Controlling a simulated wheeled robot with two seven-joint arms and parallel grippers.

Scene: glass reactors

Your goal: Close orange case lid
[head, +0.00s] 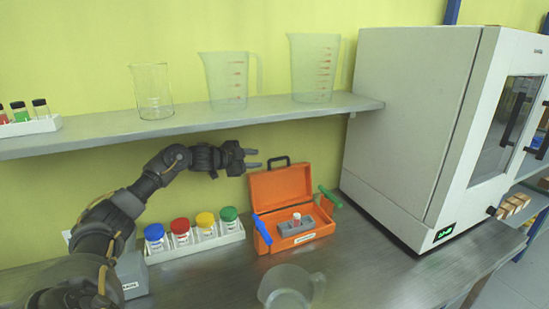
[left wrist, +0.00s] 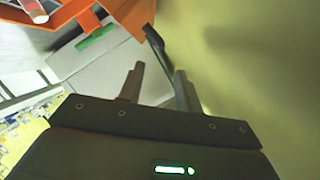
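The orange case (head: 290,212) stands on the bench with its lid (head: 280,184) up, leaning back toward the wall. A black handle (head: 279,161) sits on the lid's top edge. Inside is a grey insert (head: 297,227) with a small red-and-white vial (head: 297,217). A blue latch (head: 262,229) and a green latch (head: 330,196) stick out at its sides. My left gripper (head: 252,159) is open and empty, just left of the lid's top edge. In the left wrist view my left gripper (left wrist: 158,88) has its fingers apart, near the black handle (left wrist: 157,45). My right gripper is not in view.
A white rack (head: 200,246) with blue, red, yellow and green-capped jars stands left of the case. A clear beaker (head: 288,287) is in front. A shelf (head: 190,122) with glassware hangs above my left arm. A large white oven (head: 420,130) stands right.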

